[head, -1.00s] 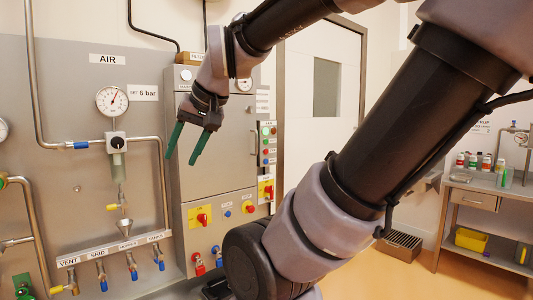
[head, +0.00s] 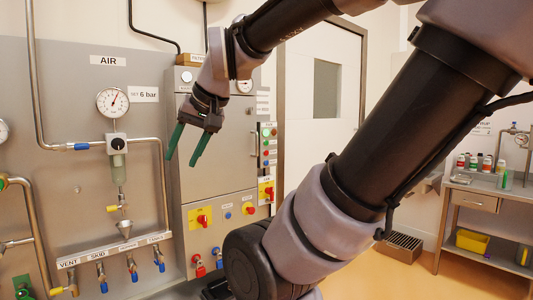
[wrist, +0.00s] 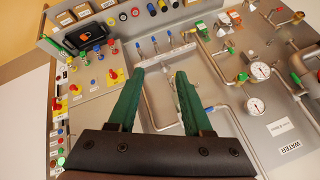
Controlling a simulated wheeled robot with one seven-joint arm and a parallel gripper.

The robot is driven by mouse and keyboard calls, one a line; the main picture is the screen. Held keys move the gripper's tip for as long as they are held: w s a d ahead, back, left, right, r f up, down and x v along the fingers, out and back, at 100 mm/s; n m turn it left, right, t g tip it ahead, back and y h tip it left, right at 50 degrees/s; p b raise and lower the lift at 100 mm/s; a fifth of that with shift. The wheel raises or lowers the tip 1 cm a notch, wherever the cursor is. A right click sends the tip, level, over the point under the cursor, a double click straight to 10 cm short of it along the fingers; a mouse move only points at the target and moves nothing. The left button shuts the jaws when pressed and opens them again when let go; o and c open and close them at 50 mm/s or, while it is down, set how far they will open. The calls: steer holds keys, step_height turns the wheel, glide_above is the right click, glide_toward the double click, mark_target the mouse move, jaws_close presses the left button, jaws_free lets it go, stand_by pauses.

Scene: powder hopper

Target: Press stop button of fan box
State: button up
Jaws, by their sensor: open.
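A narrow panel with small coloured buttons (head: 267,145) is on the right side of the grey cabinet in the head view. It has green and red buttons and a red-on-yellow switch (head: 267,191) at its bottom. Its labels are too small to read, so I cannot tell surely which is the fan box or its stop button. In the wrist view a column of small buttons (wrist: 57,135) shows at the left edge. My gripper (head: 181,161) is open and empty, with green fingers pointing down, in front of the cabinet and left of the button panel. It touches no button.
The grey cabinet (head: 225,150) carries red-on-yellow switches (head: 201,216). To the left are pipes, an air gauge (head: 112,102) and a row of blue-handled valves (head: 132,270). A bench with bottles (head: 485,185) stands far right.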

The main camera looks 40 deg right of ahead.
stand_by(0.3)
jaws_close()
stand_by(1.6)
